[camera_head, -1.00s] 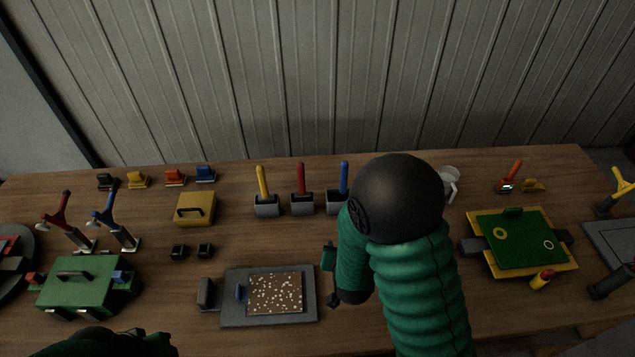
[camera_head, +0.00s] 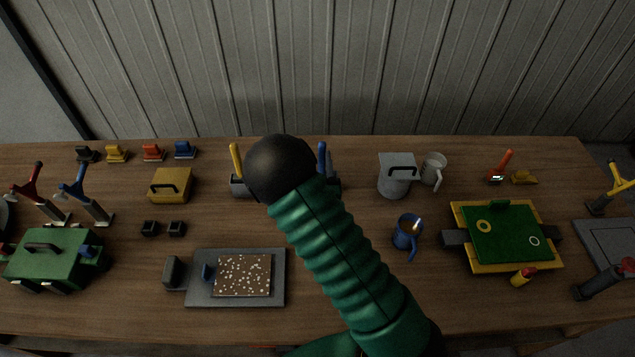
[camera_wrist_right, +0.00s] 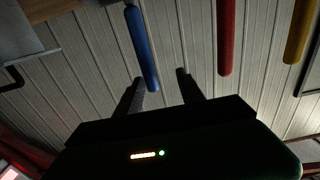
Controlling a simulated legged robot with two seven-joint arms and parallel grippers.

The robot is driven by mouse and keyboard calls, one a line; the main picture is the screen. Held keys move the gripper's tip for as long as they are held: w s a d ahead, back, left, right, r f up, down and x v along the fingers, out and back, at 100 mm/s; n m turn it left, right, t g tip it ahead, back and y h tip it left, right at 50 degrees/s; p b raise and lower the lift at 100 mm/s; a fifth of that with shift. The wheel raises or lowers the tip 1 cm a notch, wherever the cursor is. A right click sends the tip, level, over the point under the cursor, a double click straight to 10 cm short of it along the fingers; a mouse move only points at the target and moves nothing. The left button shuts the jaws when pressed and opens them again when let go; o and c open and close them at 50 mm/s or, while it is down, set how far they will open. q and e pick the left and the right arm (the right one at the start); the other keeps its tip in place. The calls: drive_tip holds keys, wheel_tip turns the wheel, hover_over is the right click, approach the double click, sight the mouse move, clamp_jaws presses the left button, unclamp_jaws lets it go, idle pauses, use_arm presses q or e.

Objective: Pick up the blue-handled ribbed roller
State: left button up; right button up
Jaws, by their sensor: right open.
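The blue-handled ribbed roller shows its upright blue handle (camera_head: 322,158) just right of my black arm joint. Its lower part is largely hidden in the head view. In the right wrist view, the blue handle (camera_wrist_right: 142,48) hangs from the top edge, the picture being upside down. My right gripper (camera_wrist_right: 160,77) is open and empty. The handle's free end appears between its two dark fingers, closer to the left one; I cannot tell the depth between them. My right arm hides this gripper in the head view. My left gripper is out of view.
A yellow handle (camera_head: 236,160) stands left of my arm joint; a red handle (camera_wrist_right: 227,36) shows between the yellow and blue ones in the wrist view. A grey lidded container (camera_head: 396,180), a pale mug (camera_head: 433,170) and a blue mug (camera_head: 407,233) stand to the right.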

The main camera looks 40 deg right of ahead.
sight(324, 152)
drive_tip(key=d, duration=0.1)
drive_tip(key=w+d, duration=0.1)
drive_tip(key=d, duration=0.1)
drive_tip(key=w+d+p, duration=0.1)
drive_tip(key=shift+d, duration=0.3)
drive_tip(key=x, duration=0.2)
drive_tip(key=shift+w, duration=0.45)
drive_tip(key=shift+a+r, duration=0.15)
drive_tip(key=shift+a, duration=0.2)
drive_tip(key=shift+c, duration=1.2)
drive_tip(key=shift+d+f, duration=0.2)
drive_tip(key=shift+d, duration=0.25)
clamp_jaws()
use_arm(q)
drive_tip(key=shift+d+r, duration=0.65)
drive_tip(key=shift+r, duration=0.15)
use_arm(e)
drive_tip(key=shift+a, duration=0.15)
